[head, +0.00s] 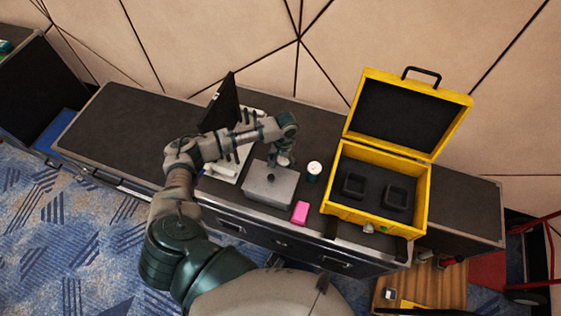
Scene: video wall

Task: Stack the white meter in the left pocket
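The open yellow case (375,216) stands at the right of the bench with its lid raised. Its dark foam has two square pockets, a left pocket (354,186) and a right pocket (396,198); both look empty. My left gripper (281,160) points down just behind a grey metal box with a black knob, left of the case. A small whitish thing (285,160) shows at its fingertips, mostly hidden; I cannot tell if it is the white meter or if the fingers hold it. My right gripper is not in view.
A dark can with a white top (314,169) stands between my gripper and the case. The grey box (270,186) and a pink block (300,212) sit near the front edge. A dark screen (222,102) stands behind my arm. The bench's left end is clear.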

